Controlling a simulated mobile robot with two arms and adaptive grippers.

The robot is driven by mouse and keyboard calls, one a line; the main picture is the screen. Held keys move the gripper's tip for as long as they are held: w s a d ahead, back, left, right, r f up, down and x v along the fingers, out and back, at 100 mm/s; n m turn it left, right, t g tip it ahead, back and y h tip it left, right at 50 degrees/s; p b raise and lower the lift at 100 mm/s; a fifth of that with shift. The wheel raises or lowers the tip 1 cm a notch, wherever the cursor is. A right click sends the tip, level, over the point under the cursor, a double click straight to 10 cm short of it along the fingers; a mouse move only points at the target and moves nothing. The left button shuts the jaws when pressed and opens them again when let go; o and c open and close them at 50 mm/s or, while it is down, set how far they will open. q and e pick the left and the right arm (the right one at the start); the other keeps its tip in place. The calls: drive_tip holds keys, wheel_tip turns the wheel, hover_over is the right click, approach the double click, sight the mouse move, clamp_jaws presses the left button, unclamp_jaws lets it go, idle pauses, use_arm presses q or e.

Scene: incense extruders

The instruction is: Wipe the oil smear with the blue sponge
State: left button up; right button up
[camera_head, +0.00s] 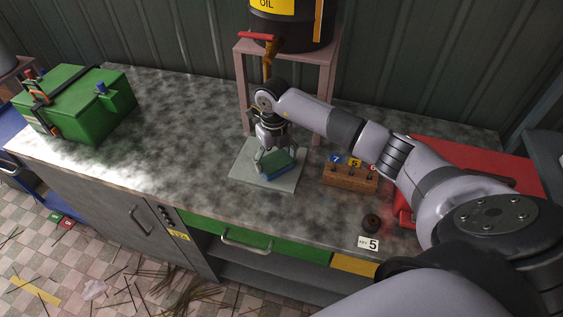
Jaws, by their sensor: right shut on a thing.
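My right gripper (272,150) points down and is shut on the blue sponge (279,174), which has a green upper face and a blue side. The sponge is over the pale square plate (246,177) on the worktop, below the oil drum's tap. I cannot tell whether it touches the plate. No oil smear shows clearly; the sponge and gripper hide part of the plate. My left gripper is not in view.
The oil drum (291,27) stands on a pink stand (243,84). A wooden block with numbered tags (349,178), a dark round piece (371,222) and a red case (470,152) are to the right. A green machine (75,103) stands at left; worktop between is clear.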

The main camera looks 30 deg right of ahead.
sight(251, 162)
drive_tip(key=shift+w+a+r+b, duration=0.25)
drive_tip(key=shift+w+a+b, duration=0.45)
drive_tip(key=shift+a+b, duration=0.15)
drive_tip(key=shift+w+a+f, duration=0.15)
drive_tip(key=shift+w+a, duration=0.2)
drive_tip(key=shift+w, duration=0.15)
drive_tip(key=shift+w+a+f, duration=0.15)
drive_tip(key=shift+w+a, duration=0.2)
drive_tip(key=shift+w, duration=0.15)
drive_tip(key=shift+w+f, duration=0.15)
drive_tip(key=shift+w, duration=0.15)
drive_tip(key=shift+c, duration=0.5)
drive_tip(key=shift+b, duration=0.45)
drive_tip(key=shift+w+a+b, duration=0.25)
drive_tip(key=shift+a+b, duration=0.05)
drive_tip(key=shift+b, duration=0.25)
drive_tip(key=shift+w+a+f+b, duration=0.1)
drive_tip(key=shift+w+a+b, duration=0.4)
drive_tip(key=shift+w+a, duration=0.15)
drive_tip(key=shift+s, duration=0.1)
